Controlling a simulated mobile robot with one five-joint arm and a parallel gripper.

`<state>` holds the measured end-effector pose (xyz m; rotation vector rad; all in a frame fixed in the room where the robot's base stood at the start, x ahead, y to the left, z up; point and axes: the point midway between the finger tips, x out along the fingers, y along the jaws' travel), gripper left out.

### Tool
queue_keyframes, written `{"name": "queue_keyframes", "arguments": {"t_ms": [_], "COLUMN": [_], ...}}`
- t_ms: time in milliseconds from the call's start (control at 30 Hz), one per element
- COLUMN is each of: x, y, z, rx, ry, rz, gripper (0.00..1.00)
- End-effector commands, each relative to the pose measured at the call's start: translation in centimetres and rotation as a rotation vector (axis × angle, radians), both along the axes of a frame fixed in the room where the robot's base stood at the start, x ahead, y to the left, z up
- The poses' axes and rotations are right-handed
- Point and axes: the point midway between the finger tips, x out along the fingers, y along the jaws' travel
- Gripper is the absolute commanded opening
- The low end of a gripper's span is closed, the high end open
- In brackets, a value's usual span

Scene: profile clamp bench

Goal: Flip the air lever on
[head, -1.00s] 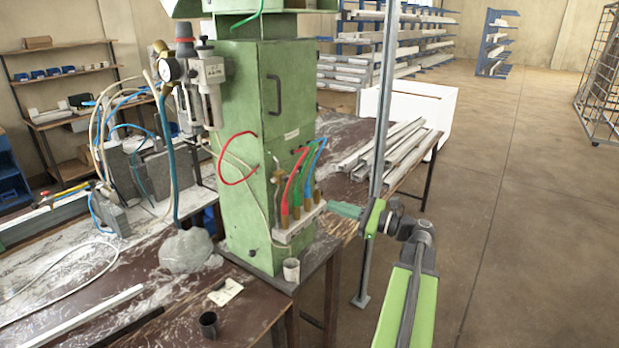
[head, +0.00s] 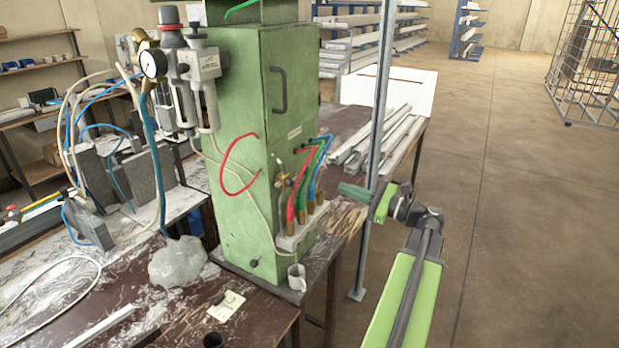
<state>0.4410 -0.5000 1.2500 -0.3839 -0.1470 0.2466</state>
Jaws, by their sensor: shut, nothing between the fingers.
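A green machine cabinet (head: 235,150) stands on the bench. Low on its right face is a pale valve block (head: 295,240) with brass fittings and red, green and blue hoses. A small upright metal fitting (head: 284,180) at the block's left end may be the air lever; its position is too small to read. My gripper (head: 342,188) is shut and empty. It points left, to the right of the hoses and a little above the block, with a visible gap in the picture. A grey post passes close beside it.
The grey upright post (head: 377,130) stands by my arm. A pressure gauge (head: 153,63) and air regulator hang on the cabinet's left. A white cup (head: 297,278) sits below the block. Metal profiles (head: 375,140) lie on the bench behind.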

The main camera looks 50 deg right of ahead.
Motion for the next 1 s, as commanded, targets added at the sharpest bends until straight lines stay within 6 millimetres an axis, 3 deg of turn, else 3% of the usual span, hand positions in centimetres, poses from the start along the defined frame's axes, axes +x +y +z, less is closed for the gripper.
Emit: {"name": "queue_keyframes", "arguments": {"t_ms": [267,700,1000], "x": [1.3,8.9,10.1], "y": [0.6,2.9,3.2], "z": [0.2,0.9,1.0], "rx": [0.0,-0.001,-0.001], "ry": [0.0,0.0,0.0], "rz": [0.009,0.011,0.01], "gripper": [0.0,0.0,0.0]}}
